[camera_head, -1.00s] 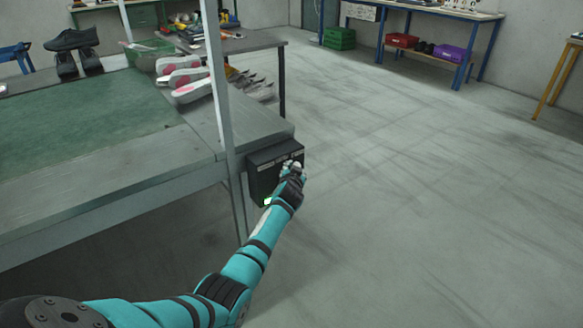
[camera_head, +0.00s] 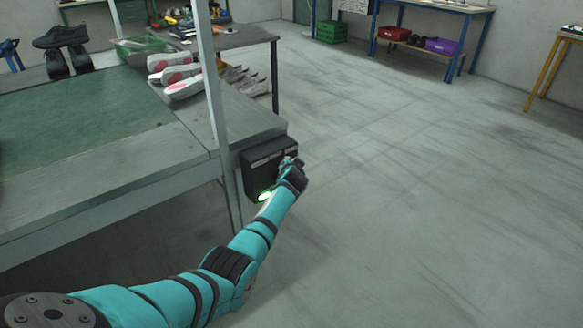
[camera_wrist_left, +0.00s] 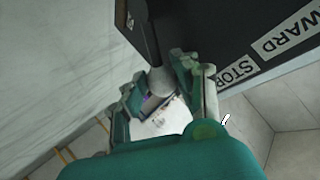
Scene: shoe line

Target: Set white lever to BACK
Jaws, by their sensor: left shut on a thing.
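In the head view my left gripper (camera_head: 289,166) is at the right side of the black control box (camera_head: 262,175) and hides most of the lever. The box face (camera_wrist_left: 215,25) carries a STOP label and another ending in "WARD" in the wrist view. I cannot tell the lever's exact setting. My right gripper is in neither view.
The box is fixed at the end of a grey bench (camera_head: 110,180) with a green mat (camera_head: 80,120) and an upright post (camera_head: 212,90). Several shoe parts (camera_head: 175,75) lie at its far end. The floor to the right is clear.

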